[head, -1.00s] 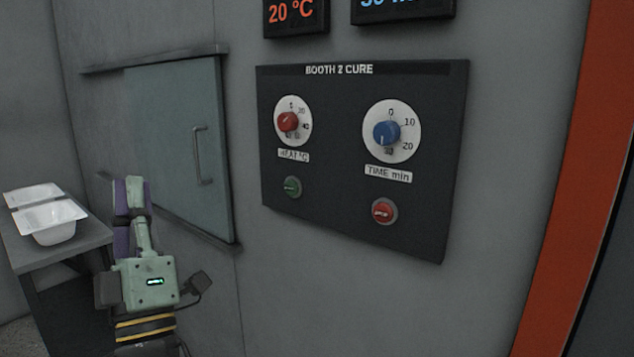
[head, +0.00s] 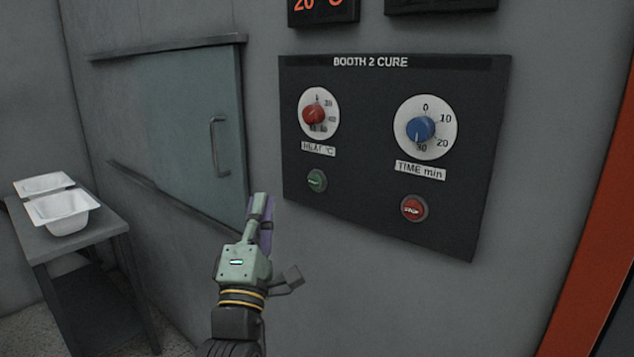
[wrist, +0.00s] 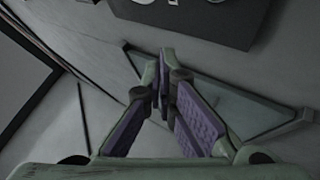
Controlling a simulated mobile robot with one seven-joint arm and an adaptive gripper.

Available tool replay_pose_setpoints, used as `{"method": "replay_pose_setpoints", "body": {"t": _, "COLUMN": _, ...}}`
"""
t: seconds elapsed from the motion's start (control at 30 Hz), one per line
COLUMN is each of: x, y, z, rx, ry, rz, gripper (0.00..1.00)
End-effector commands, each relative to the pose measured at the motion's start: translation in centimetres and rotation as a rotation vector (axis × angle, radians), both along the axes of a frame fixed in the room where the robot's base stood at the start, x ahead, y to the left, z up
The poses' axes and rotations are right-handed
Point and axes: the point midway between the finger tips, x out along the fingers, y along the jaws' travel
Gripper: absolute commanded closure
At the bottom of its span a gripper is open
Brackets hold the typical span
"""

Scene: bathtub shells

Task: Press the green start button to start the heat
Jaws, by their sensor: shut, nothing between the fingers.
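The green start button (head: 317,181) is at the lower left of the dark BOOTH 2 CURE panel (head: 360,195) in the head view. My gripper (head: 262,198) is shut and empty. In the head view it is left of and a little below the green button, apart from it. In the wrist view the closed purple-padded fingers (wrist: 161,60) point toward the wall, with the panel's dark edge (wrist: 225,28) at the top. The green button is not clear in the wrist view.
A red heat knob (head: 313,113) and blue time knob (head: 420,129) sit above the buttons. A red stop button (head: 413,208) is to the right. A sliding door (head: 180,120) is left of the panel. White tub shells (head: 65,212) rest on a table (head: 35,247).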

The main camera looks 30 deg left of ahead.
Motion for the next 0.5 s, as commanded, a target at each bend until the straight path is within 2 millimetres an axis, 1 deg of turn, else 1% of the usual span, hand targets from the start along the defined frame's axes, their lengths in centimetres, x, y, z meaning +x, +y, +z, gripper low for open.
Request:
{"method": "replay_pose_setpoints", "body": {"t": 0.17, "x": 0.2, "y": 0.0, "z": 0.1, "rx": 0.001, "ry": 0.000, "rz": 0.001, "gripper": 1.00}}
{"method": "replay_pose_setpoints", "body": {"t": 0.27, "x": 0.8, "y": 0.0, "z": 0.1, "rx": 0.000, "ry": 0.001, "rz": 0.000, "gripper": 1.00}}
{"method": "replay_pose_setpoints", "body": {"t": 0.37, "x": 2.0, "y": -0.2, "z": 0.2, "rx": 0.001, "ry": 0.001, "rz": 0.000, "gripper": 1.00}}
{"method": "replay_pose_setpoints", "body": {"t": 0.5, "x": 4.0, "y": -0.3, "z": 0.3, "rx": 0.000, "ry": 0.002, "rz": -0.001, "gripper": 1.00}}
